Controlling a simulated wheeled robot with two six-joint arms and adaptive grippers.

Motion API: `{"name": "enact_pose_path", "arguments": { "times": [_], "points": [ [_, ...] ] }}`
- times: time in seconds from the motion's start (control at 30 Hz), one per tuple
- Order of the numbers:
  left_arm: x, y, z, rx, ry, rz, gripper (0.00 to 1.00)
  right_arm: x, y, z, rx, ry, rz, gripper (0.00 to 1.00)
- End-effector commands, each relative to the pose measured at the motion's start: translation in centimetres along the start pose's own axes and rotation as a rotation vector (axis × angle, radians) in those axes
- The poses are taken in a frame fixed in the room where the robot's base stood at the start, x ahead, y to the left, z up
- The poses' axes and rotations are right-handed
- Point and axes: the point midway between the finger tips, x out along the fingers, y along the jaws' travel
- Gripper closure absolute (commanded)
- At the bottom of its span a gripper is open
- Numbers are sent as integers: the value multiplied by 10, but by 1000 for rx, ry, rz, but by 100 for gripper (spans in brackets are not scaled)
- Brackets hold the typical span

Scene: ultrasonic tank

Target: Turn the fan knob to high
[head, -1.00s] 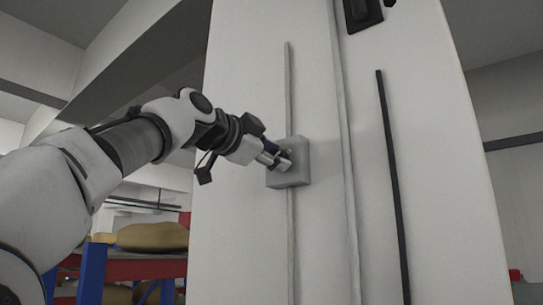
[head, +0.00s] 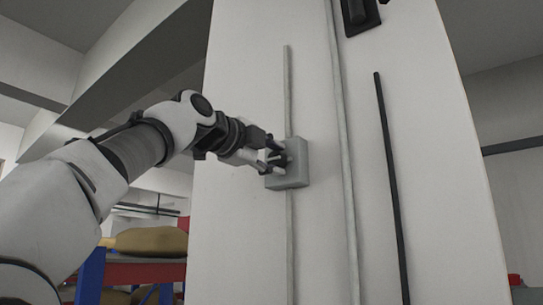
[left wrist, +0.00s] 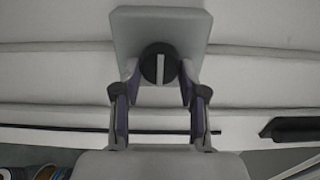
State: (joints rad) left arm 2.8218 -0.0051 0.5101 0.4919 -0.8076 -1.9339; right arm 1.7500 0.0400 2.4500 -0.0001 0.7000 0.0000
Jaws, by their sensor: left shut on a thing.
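The fan knob (left wrist: 160,66) is a round black dial with a pale pointer line. It sits on the face of a grey box (head: 296,176), which also shows in the left wrist view (left wrist: 190,24). In the wrist view the pointer line runs up and down the picture, between the two fingers. My left gripper (head: 278,159) is at the box, shut on the knob with one finger on each side, as the wrist view also shows (left wrist: 160,74). In the head view the fingers largely hide the knob. My right gripper is not in view.
The box is mounted on a white column (head: 235,220) with a thin grey conduit (head: 288,90) above and below it. A black strip (head: 392,180) and a dark fitting (head: 358,12) are further right. A red and blue rack (head: 130,270) with a brown sack (head: 150,240) stands lower left.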

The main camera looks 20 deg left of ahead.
Motion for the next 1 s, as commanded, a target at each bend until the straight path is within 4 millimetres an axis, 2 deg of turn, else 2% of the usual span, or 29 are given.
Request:
{"name": "enact_pose_path", "arguments": {
  "times": [0.03, 0.37, 0.4, 0.43, 1.0],
  "points": [
    [-2, -6, 1, 4, -4, -15, 93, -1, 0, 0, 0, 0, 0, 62],
    [-3, -7, 1, 5, -4, -16, 93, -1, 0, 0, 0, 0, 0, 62],
    [-3, -7, 1, 5, -4, -17, 44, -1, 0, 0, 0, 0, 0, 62],
    [-3, -6, 1, 5, -4, -16, 34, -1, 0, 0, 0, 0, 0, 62],
    [-1, -3, 0, -17, -2, -6, 33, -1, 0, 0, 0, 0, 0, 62]
  ]
}}
